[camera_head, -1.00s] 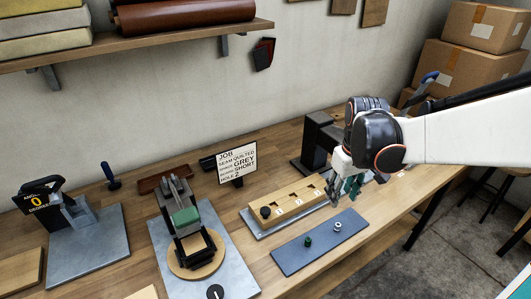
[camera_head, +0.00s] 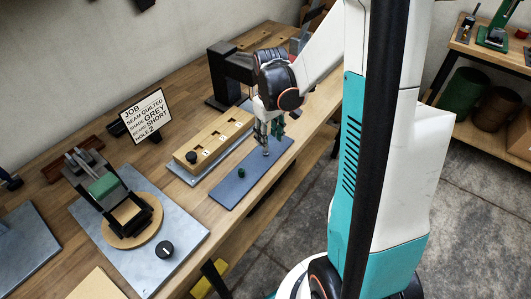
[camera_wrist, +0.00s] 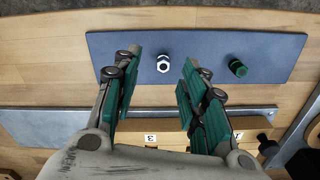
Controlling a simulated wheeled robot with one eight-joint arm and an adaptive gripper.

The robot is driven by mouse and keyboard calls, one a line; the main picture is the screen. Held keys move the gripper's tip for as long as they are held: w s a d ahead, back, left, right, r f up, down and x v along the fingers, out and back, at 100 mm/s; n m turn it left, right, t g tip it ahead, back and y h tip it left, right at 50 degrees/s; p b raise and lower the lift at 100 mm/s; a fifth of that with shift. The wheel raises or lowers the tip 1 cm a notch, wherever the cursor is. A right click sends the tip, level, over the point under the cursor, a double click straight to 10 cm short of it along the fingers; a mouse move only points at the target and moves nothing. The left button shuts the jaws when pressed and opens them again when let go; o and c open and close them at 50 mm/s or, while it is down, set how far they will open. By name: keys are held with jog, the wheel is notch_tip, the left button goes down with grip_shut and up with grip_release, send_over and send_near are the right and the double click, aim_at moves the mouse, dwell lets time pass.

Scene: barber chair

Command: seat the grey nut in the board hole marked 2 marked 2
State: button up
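The grey nut (camera_wrist: 163,64) stands on the blue mat (camera_wrist: 200,45) in the wrist view, in line with the gap between my fingers but past their tips. It shows small, just below my gripper (camera_head: 268,138), in the head view (camera_head: 265,152). My gripper (camera_wrist: 158,75) is open and empty, its green-padded fingers apart on either side of the gap. The wooden board (camera_head: 213,140) has a row of numbered holes; the label 2 (camera_head: 222,138) is at its middle. In the wrist view a finger hides that part of the board.
A green nut (camera_wrist: 237,67) stands on the same mat, right of the grey one in the wrist view. A black knob (camera_head: 191,157) sits at the board's near end. A black post (camera_head: 228,78) stands behind the board.

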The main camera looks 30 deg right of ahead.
jog(key=f, duration=0.1)
jog(key=f+b, duration=0.1)
jog(key=f, duration=0.1)
jog(key=f+b, duration=0.1)
jog(key=f, duration=0.1)
jog(key=shift+w+a+f, duration=0.1)
jog(key=shift+w+a, duration=0.25)
jog(key=shift+w, duration=0.05)
grip_shut()
